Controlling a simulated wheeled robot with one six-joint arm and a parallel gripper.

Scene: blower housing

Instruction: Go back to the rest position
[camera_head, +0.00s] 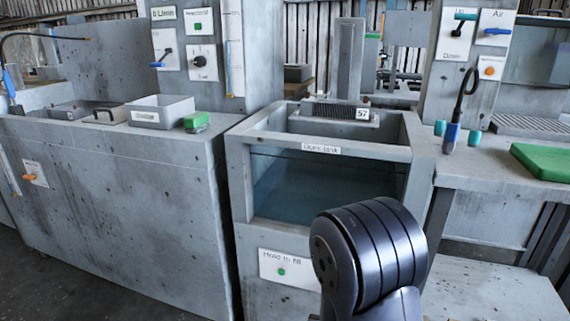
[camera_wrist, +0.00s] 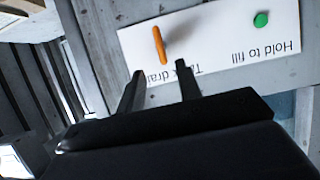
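My gripper (camera_wrist: 159,70) shows in the wrist view with its two dark fingers apart and nothing held between them. Just beyond the fingertips is an orange lever (camera_wrist: 159,45) on a white panel (camera_wrist: 215,45) lettered "Hold to fill" and, partly covered by a finger, "Tank drain". A green button (camera_wrist: 261,20) sits on the same panel. In the head view my dark arm joint stands in front of the tank and hides the gripper and the orange lever.
The open tank (camera_head: 330,151) holds water, and a part labelled 57 (camera_head: 362,114) is at its back. Left is a counter with a grey bin (camera_head: 160,108) and green block (camera_head: 196,121). Right is a bench with a green pad (camera_head: 543,160) and a hanging blue-tipped hose (camera_head: 451,136).

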